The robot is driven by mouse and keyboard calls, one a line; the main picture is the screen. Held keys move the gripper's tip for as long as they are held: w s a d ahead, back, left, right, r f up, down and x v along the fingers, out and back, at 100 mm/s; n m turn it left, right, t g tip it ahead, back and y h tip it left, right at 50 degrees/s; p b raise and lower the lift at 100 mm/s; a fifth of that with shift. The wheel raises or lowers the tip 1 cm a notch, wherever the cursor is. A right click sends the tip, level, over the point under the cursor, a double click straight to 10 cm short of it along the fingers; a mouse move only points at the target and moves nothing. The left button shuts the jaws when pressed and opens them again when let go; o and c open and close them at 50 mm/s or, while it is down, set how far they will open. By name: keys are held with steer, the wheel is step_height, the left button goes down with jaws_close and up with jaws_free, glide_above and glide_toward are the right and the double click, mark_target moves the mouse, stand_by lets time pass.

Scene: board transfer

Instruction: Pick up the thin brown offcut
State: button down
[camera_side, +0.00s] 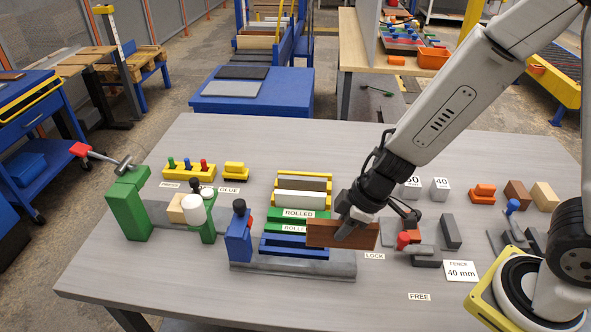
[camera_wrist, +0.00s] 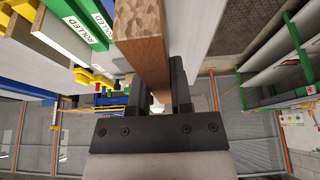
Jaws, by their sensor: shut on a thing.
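The thin brown offcut (camera_side: 325,234) is a reddish-brown wooden board. In the side view it is held level, above the table and in front of the green rack parts labelled ROLLED. My gripper (camera_side: 352,228) is shut on it near its right part. In the wrist view the offcut (camera_wrist: 142,50) stands between the two dark fingers of my gripper (camera_wrist: 160,85), with its speckled end grain toward the top of the picture. The side view does not show clearly how far the offcut is above the surface.
A rack with green ROLLED slots (camera_side: 298,214) and blue bars (camera_side: 294,246) stands just left of and behind the offcut. A blue block (camera_side: 238,238) is further left. Small grey blocks and a red knob (camera_side: 403,240) lie close on the right.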

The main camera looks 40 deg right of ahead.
steer(key=shift+s+d+r, duration=0.15)
steer(key=shift+s+r, duration=0.1)
steer(key=shift+s, duration=0.3)
steer(key=shift+s+d+r, duration=0.1)
steer(key=shift+s+r, duration=0.15)
steer(key=shift+s, duration=0.25)
